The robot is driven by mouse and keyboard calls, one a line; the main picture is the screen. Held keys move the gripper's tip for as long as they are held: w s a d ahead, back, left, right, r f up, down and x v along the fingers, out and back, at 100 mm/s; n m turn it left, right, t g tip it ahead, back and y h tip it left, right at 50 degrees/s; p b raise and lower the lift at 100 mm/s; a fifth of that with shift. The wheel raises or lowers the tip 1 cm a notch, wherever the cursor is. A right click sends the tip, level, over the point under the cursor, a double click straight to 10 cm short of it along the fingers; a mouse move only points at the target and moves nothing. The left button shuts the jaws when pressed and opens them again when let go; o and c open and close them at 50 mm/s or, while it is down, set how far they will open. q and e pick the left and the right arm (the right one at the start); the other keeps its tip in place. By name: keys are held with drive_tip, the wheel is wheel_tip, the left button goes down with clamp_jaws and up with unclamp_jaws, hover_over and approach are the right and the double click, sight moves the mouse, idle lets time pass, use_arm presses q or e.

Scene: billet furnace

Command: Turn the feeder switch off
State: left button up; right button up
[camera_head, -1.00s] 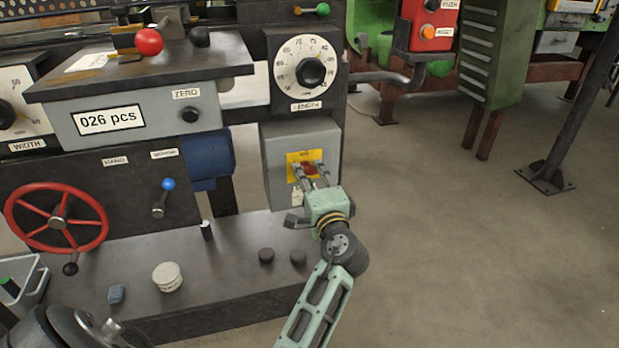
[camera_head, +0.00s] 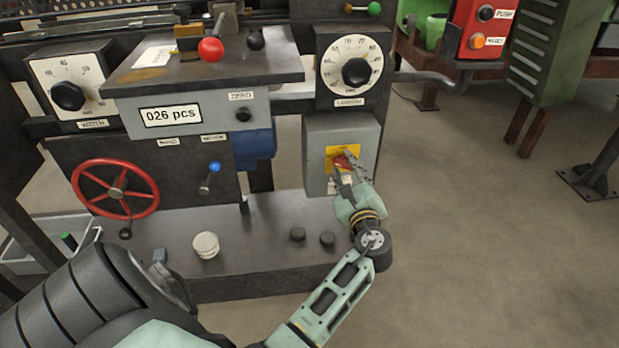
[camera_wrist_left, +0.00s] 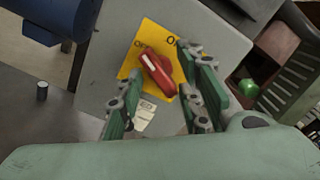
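The feeder switch is a red rotary knob (camera_head: 342,161) on a yellow plate (camera_head: 355,151), on the front of a grey box (camera_head: 317,150). In the left wrist view the knob (camera_wrist_left: 157,75) sits tilted on its yellow plate (camera_wrist_left: 150,36), with letters partly visible near the plate's edge. My left gripper (camera_head: 345,169) is in front of the switch. Its two fingers are apart, one on each side of the knob in the wrist view; I cannot tell whether they touch it. My right gripper is not in view.
A length dial (camera_head: 355,72) is above the switch box. A red handwheel (camera_head: 115,190) and a blue-tipped lever (camera_head: 214,167) are to its left. A dark ledge (camera_head: 265,225) carrying round pieces lies below. Open floor (camera_head: 480,230) is at the right.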

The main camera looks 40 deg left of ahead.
use_arm(q)
drive_tip(key=m+p, duration=0.1)
drive_tip(key=m, duration=0.2)
drive_tip(key=shift+r, duration=0.1)
drive_tip(key=m+p, duration=0.1)
drive_tip(key=m, duration=0.3)
drive_tip(key=p+v, duration=0.3)
drive_tip(key=v, duration=0.5)
drive_tip(key=s+a+f+n+g+h, duration=0.3)
drive_tip(key=s+a+f+n+g, duration=0.1)
drive_tip(key=s+f+n, duration=0.55)
drive_tip(key=s+d+f+n+g+h, duration=0.2)
drive_tip(key=s+d+f+n+h, duration=0.4)
drive_tip(key=s+n, duration=0.3)
drive_tip(key=shift+s+d+n+g+p, duration=0.4)
drive_tip(key=shift+s+d, duration=0.1)
drive_tip(key=shift+d, duration=0.15)
